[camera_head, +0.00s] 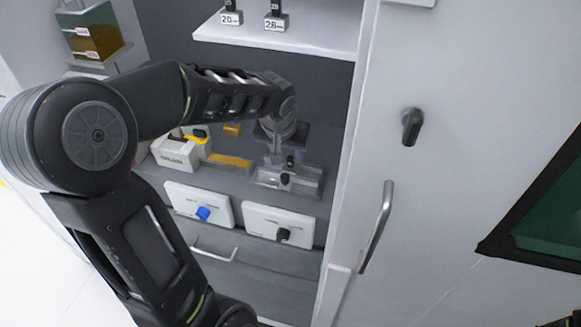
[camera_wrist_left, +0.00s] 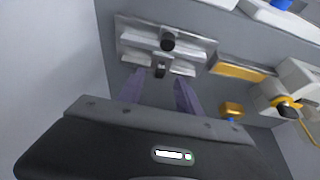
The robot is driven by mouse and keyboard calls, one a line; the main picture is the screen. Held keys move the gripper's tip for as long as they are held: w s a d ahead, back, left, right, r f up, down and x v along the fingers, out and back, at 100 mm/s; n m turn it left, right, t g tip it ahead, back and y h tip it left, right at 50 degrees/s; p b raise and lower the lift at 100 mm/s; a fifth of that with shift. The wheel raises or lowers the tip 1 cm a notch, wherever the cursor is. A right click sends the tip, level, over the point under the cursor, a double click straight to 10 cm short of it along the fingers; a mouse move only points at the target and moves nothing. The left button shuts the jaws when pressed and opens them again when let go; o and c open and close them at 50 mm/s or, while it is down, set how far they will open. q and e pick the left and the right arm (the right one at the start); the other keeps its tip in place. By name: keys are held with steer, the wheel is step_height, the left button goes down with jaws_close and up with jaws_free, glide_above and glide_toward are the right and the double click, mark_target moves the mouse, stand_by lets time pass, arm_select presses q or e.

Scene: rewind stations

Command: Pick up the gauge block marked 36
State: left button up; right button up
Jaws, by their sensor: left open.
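No block with a readable 36 shows in either view. Two gauge blocks stand on the upper shelf in the head view; their labels look like 20 (camera_head: 231,17) and 28 (camera_head: 276,22). My left gripper (camera_wrist_left: 158,88) is open, with two purple-grey fingers apart and nothing clearly held between them. It reaches into the bay above a grey metal fixture (camera_wrist_left: 190,53) with black knobs, also seen in the head view (camera_head: 305,183). In the head view the arm partly hides the gripper.
A labelled light box (camera_head: 174,156) and a yellow-orange strip (camera_head: 230,160) lie left of the fixture. Two white panels with a blue knob (camera_head: 203,213) and a black knob (camera_head: 283,234) are in front. A handled cabinet door (camera_head: 443,150) bounds the right side.

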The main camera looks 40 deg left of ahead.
mark_target(290, 157)
arm_select(q)
steer(key=p+x, duration=0.1)
steer(key=x, duration=0.4)
steer(key=shift+w+a, duration=0.1)
steer(key=shift+a, duration=0.05)
steer(key=shift+c, duration=0.4)
jaws_close()
stand_by(0.6)
